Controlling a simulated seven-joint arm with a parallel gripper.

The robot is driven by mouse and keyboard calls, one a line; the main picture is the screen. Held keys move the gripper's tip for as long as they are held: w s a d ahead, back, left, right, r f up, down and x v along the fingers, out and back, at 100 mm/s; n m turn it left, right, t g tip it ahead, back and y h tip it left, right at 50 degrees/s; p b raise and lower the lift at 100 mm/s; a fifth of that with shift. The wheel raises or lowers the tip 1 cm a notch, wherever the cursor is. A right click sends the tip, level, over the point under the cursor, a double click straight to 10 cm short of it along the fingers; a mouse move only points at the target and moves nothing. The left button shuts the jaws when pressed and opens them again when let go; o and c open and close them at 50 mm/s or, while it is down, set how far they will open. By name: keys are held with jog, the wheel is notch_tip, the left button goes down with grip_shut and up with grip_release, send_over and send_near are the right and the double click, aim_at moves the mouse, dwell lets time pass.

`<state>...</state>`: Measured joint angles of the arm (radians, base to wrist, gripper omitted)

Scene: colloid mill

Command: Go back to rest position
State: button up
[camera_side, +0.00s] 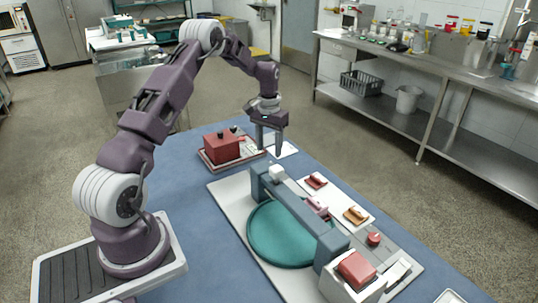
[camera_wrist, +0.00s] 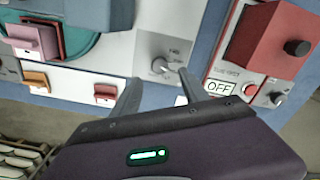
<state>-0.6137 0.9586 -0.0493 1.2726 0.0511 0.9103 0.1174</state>
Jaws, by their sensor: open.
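My gripper (camera_side: 269,149) hangs from my raised arm above the far part of the blue table (camera_side: 178,190), near the red box. In the wrist view its two fingers (camera_wrist: 158,88) stand apart with nothing between them. The mill machine has a grey-blue bridge (camera_side: 297,209) over a round teal disc (camera_side: 268,240) on a light base plate (camera_side: 227,192). My gripper is beyond the far end of this bridge and above the table. A red control box (camera_side: 221,147) stands left of my gripper; the wrist view shows its black knob (camera_wrist: 297,48) and an OFF label (camera_wrist: 219,88).
A white plate (camera_side: 345,200) carries a red piece (camera_side: 316,181) and an orange piece (camera_side: 356,215), right of the bridge. A pink piece (camera_side: 317,206) sits at the bridge. A red block (camera_side: 357,270) stands at the near end. The blue table's left part is clear.

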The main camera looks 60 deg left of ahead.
jog(key=s+d+r+m+t+y, duration=0.1)
jog(key=s+d+r, duration=0.2)
jog(key=d+r, duration=0.6)
jog(key=s+d+r+m+t, duration=0.1)
jog(key=s+d+r, duration=0.3)
jog(key=d+r, duration=0.55)
jog(key=s+d+r+m+t, duration=0.1)
jog(key=s+d, duration=0.2)
jog(key=s, duration=0.4)
jog(key=s+d+r+m+t, duration=0.1)
jog(key=s+d+r, duration=0.1)
jog(key=s, duration=0.6)
jog(key=s+d+r+m+t+h, duration=0.1)
jog(key=s+d, duration=0.4)
jog(key=s, duration=0.2)
jog(key=shift+s+r+t, duration=0.2)
jog(key=shift+r+t, duration=0.1)
jog(key=shift+r, duration=0.05)
